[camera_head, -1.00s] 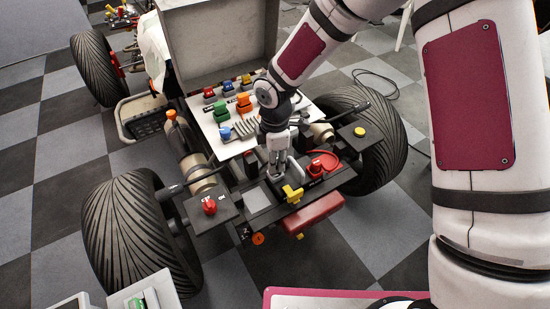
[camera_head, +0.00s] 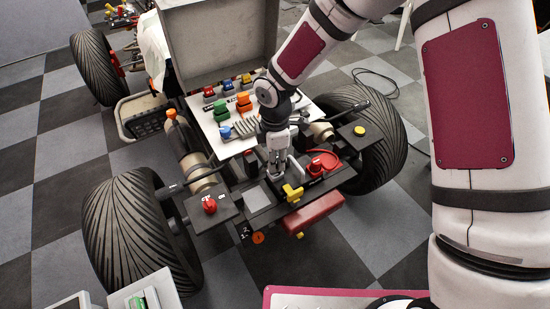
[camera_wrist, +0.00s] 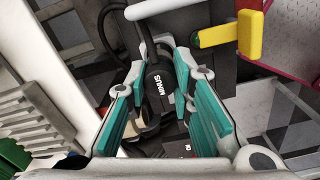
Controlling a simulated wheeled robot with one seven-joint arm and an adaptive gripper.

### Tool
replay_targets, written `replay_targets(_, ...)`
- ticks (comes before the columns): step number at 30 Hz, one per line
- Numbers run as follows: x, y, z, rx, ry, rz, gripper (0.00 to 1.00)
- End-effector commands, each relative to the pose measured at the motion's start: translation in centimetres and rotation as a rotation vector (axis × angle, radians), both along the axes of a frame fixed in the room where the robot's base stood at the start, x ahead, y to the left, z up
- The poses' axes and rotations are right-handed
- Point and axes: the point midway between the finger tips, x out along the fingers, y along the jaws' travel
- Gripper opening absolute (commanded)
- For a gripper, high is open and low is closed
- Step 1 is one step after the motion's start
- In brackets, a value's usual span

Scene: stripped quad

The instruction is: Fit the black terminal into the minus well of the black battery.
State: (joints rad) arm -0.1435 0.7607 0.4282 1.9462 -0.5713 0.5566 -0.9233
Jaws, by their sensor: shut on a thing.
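My gripper (camera_head: 277,174) reaches down over the rear deck of the stripped quad. In the wrist view its teal-padded fingers (camera_wrist: 160,68) are closed around the black terminal (camera_wrist: 157,90), which bears the word MINUS. A black cable runs from the terminal. The black battery (camera_head: 314,173) appears just right of the gripper in the head view, with a red terminal and red cable (camera_head: 322,160) at it. The minus well is not visible; the gripper hides that area. I cannot tell whether the terminal touches the battery.
A yellow handle (camera_head: 292,193) stands close in front of the gripper. A red knob (camera_head: 210,206) is to its left. A white tray (camera_head: 205,132) with coloured parts lies behind. A pale bar (camera_wrist: 175,8) crosses near the fingertips in the wrist view.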

Motion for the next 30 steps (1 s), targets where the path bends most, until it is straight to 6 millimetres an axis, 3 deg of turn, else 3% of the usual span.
replay_targets(30,0.0,0.0,-1.2,0.000,0.000,-0.004,0.00)
